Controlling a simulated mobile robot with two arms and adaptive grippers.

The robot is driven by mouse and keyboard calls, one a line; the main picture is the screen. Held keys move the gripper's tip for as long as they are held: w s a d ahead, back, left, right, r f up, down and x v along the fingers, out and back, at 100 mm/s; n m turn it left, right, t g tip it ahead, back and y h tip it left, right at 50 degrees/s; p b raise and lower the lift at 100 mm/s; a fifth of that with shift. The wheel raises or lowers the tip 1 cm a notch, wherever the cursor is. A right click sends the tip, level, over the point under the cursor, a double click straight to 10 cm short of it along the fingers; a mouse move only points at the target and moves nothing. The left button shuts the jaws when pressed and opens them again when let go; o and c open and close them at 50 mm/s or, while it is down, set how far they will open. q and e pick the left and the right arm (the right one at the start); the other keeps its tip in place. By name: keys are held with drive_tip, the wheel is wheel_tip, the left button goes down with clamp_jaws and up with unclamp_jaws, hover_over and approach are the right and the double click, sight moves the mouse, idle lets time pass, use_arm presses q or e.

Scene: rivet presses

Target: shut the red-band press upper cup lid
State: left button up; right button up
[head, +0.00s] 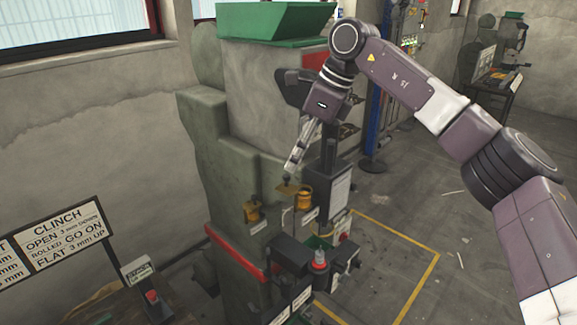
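The press (245,165) is a grey-green machine with a red band (235,252) low on its body. Two small yellow-brass cups sit on its front, a left cup (252,213) and a right, slightly higher cup (304,198). A flat brass piece with a small knob (287,188), which looks like a lid, shows beside the right cup's top; its exact angle is unclear. My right gripper (291,167) points down just above this piece, its fingers close together and holding nothing visible. Whether it touches is unclear. My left gripper is out of view.
A green hopper (275,20) tops the press. Dark boxes and a grey-red knob (319,259) project below the cups. A clinch sign (62,237) and a small button box (140,270) stand at left. Open floor with yellow lines (410,240) lies at right.

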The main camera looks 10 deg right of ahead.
sight(287, 175)
drive_tip(key=p+x, duration=0.1)
drive_tip(key=x, duration=0.2)
drive_tip(key=shift+w+a+f, duration=0.15)
drive_tip(key=shift+f, duration=0.15)
drive_tip(key=shift+a+f, duration=0.15)
drive_tip(key=shift+f, duration=0.3)
drive_tip(key=shift+c, duration=0.2)
clamp_jaws()
